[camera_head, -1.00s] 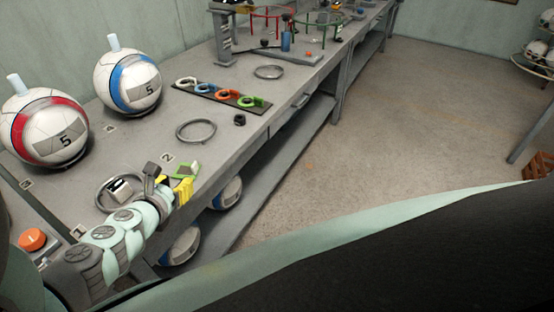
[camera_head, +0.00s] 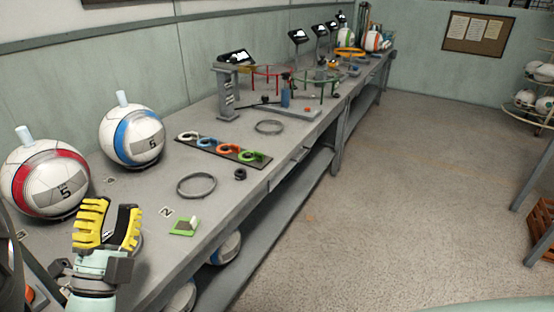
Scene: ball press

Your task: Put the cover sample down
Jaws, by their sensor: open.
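The cover sample, a small green square piece with a white part on it (camera_head: 183,227), lies on the grey workbench (camera_head: 215,205) near its front edge, just below the label with a 2. My gripper (camera_head: 113,214), with yellow toothed finger pads, is open and empty. It is raised in front of the bench at the lower left, to the left of the green piece and apart from it. My gripper hides part of the bench top behind it.
A red-banded ball (camera_head: 45,178) and a blue-banded ball (camera_head: 131,136) stand at the left. A grey ring (camera_head: 196,186) and a small black part (camera_head: 240,174) lie beyond the sample. A dark strip with coloured rings (camera_head: 222,151) lies farther back.

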